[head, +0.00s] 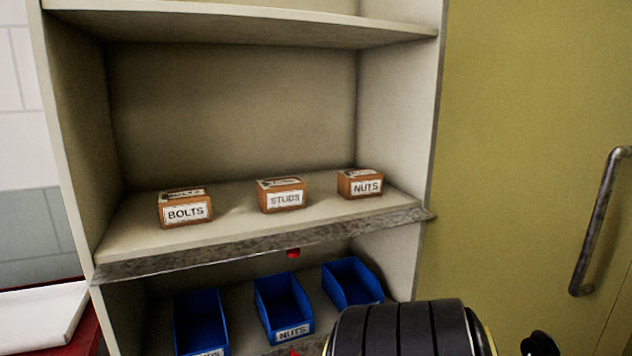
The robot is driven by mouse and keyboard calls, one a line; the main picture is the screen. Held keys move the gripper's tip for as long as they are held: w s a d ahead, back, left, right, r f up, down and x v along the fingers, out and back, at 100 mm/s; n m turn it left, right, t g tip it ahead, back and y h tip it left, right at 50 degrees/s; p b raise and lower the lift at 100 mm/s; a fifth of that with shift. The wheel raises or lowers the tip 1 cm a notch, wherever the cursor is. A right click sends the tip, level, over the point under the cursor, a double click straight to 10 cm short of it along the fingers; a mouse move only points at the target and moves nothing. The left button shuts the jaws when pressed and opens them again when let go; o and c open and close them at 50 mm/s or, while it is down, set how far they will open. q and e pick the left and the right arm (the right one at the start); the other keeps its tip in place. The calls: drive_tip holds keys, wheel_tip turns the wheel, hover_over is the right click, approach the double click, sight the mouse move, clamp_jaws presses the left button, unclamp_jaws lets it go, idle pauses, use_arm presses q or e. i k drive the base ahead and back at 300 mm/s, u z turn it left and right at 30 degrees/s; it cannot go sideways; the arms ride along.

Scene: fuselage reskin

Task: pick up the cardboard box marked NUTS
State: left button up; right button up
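The cardboard box marked NUTS (360,184) stands upright on the middle shelf, at the right end near the side wall. It is a small orange-brown box with a white label on its front. The STUDS box (283,195) and the BOLTS box (185,208) stand apart from it, to its left on the same shelf. A black rounded part, probably of my own arm, shows at the bottom right, below the shelf. Neither gripper is in view.
The middle shelf (250,240) has free room between the boxes and an upper shelf (250,28) above. Below are blue bins (284,307), one also labelled NUTS. A yellow-green door (530,120) with a metal handle (600,220) is at right. A white object (40,318) lies lower left.

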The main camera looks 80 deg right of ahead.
sight(363, 183)
drive_tip(key=z, duration=1.6)
